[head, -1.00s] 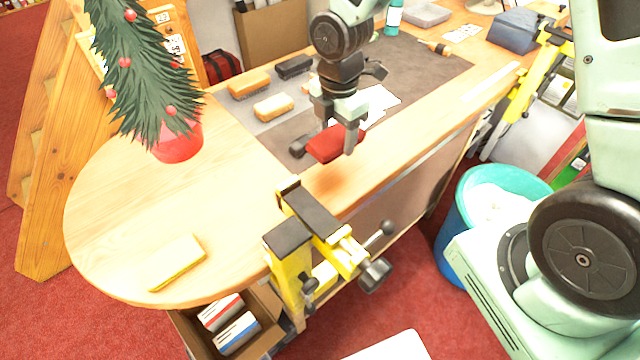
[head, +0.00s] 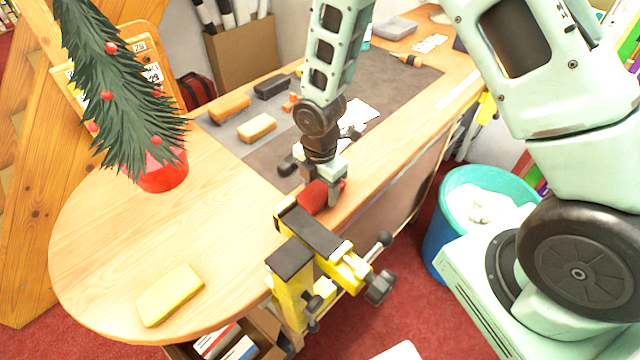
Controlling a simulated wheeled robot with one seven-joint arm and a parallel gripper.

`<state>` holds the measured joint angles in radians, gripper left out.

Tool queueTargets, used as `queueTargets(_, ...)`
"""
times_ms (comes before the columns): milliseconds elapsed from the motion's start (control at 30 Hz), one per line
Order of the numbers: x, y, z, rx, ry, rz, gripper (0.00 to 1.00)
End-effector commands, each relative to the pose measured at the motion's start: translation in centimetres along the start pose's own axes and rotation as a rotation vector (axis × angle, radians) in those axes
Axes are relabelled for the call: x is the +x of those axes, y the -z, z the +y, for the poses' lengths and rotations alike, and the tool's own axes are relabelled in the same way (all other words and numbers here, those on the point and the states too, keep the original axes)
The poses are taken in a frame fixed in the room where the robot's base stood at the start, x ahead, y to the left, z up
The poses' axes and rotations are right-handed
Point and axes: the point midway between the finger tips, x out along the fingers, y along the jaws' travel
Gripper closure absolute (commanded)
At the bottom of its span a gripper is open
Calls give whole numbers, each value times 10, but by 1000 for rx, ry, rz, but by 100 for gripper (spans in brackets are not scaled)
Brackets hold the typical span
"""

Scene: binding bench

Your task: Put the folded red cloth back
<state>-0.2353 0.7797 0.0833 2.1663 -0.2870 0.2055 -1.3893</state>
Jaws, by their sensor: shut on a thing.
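The folded red cloth (head: 317,197) is at the front edge of the wooden bench, just behind the yellow and black clamp. My gripper (head: 328,192) points down and is shut on the cloth. The fingers and wrist hide part of the cloth. I cannot tell whether the cloth touches the bench top or hangs just above it.
A yellow and black clamp (head: 313,232) grips the bench edge close to my gripper. A yellow sponge-like block (head: 170,295) lies at the left front. A small tree in a red pot (head: 163,172) stands at the left. A grey mat (head: 265,172) holds several blocks. The rounded left end is mostly clear.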

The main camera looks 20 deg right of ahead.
Motion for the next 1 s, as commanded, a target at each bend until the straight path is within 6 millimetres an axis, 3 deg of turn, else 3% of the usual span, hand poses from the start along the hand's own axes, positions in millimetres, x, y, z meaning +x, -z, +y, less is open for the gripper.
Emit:
queueTargets(433,8,0,0,2,0,0,60)
queueTargets(467,7,0,0,2,0,0,31)
queueTargets(500,6,0,0,2,0,0,20)
queueTargets(533,6,0,0,2,0,0,17)
queueTargets(800,5,0,0,1,0,0,17)
queueTargets(1000,-8,0,1,2,-5,0,17)
